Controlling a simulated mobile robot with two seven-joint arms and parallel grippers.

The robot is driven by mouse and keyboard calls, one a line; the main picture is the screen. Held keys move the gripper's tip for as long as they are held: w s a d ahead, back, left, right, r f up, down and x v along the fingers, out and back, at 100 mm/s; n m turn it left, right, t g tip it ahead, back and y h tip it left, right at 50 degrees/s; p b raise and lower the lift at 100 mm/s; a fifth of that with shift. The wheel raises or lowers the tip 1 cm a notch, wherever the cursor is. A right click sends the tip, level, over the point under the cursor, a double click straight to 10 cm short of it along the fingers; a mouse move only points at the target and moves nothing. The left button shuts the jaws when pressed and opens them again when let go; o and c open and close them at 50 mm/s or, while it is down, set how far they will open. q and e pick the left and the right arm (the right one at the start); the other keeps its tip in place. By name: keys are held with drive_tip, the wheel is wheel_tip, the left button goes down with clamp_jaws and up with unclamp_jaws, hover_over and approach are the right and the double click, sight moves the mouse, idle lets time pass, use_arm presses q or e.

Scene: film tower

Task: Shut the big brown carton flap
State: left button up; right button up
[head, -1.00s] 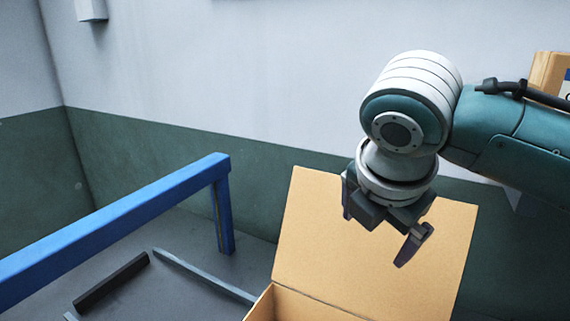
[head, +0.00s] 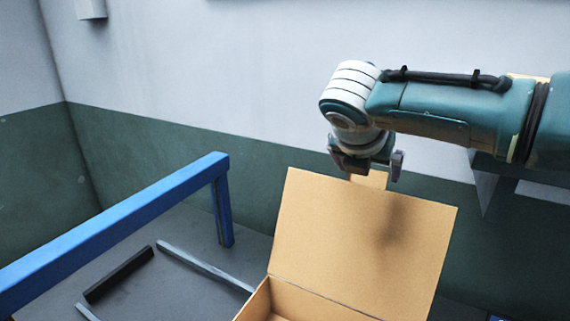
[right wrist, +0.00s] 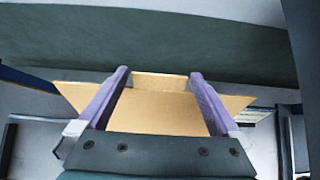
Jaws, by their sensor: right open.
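The big brown carton (head: 262,303) is at the bottom centre of the head view. Its large flap (head: 340,240) stands raised, with a small tab (head: 368,180) at its top edge. My right gripper (head: 368,176) is open at the flap's top edge, pointing down, with the tab between its fingers. In the right wrist view the flap (right wrist: 158,113) spans across both fingers and the tab (right wrist: 160,82) shows between the fingertips. I cannot tell whether a finger touches it. Most of the carton's inside is out of frame. My left gripper is not in view.
A blue rail (head: 120,232) stands left of the carton. A black bar (head: 119,275) and a grey bar (head: 205,268) lie on the floor between them. A green and white wall (head: 150,137) is behind.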

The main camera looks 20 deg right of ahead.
drive_tip(key=shift+w+d+f, duration=0.1)
drive_tip(key=shift+f, duration=0.05)
clamp_jaws()
idle(0.9)
